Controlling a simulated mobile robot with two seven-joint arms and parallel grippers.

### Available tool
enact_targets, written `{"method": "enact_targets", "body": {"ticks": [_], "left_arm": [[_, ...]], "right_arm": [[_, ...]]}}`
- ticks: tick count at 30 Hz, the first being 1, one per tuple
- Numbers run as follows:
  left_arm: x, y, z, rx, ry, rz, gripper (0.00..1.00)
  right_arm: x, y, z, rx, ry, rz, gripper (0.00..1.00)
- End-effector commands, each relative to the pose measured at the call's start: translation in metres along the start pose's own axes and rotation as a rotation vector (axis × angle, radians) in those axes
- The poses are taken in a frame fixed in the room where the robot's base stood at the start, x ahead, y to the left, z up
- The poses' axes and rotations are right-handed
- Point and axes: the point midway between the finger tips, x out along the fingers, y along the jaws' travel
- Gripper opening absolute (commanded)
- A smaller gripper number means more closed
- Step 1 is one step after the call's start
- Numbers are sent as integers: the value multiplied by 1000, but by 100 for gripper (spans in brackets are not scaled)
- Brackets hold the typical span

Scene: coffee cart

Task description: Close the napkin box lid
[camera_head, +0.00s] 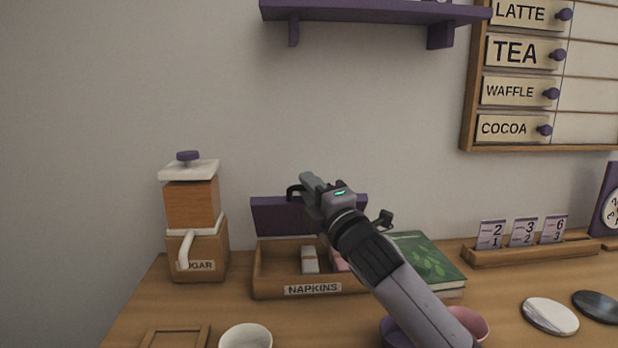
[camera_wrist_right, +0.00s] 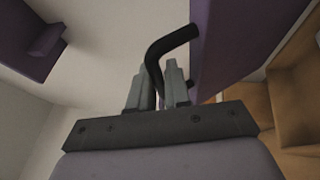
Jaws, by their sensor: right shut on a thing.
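The napkin box (camera_head: 268,283) is an open wooden tray labelled NAPKINS, standing on the counter. Its purple lid (camera_head: 277,216) stands raised at the back of the box, and it shows as a purple panel in the wrist view (camera_wrist_right: 223,45). My right gripper (camera_head: 303,186) is at the top of the lid. In the wrist view its fingers (camera_wrist_right: 158,88) are shut on the dark curved lid handle (camera_wrist_right: 173,40). White and pink napkin bundles (camera_head: 310,260) lie inside the box. My right arm hides the right part of the lid and box. My left gripper is out of view.
A sugar dispenser (camera_head: 192,215) stands left of the box. A green book (camera_head: 430,258) lies to its right, behind my arm. A white cup (camera_head: 246,338), a purple bowl and a pink bowl (camera_head: 470,320) stand in front. A purple shelf (camera_head: 370,12) hangs above.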

Motion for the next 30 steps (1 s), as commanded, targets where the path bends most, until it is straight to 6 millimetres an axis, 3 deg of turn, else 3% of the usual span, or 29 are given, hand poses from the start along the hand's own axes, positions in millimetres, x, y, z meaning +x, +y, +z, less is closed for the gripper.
{"method": "enact_targets", "body": {"ticks": [10, 26, 27, 28, 30], "left_arm": [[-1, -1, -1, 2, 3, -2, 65], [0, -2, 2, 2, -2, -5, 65], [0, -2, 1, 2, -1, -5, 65], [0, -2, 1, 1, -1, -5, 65], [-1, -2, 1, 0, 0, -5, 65]], "right_arm": [[-25, -13, -10, 2, 0, -4, 0], [-29, -17, -12, 1, -1, -6, 0], [-29, -17, -11, 1, -1, -6, 23], [-29, -17, -12, 1, -1, -6, 33], [-28, -17, -12, 1, -1, -6, 38]]}}
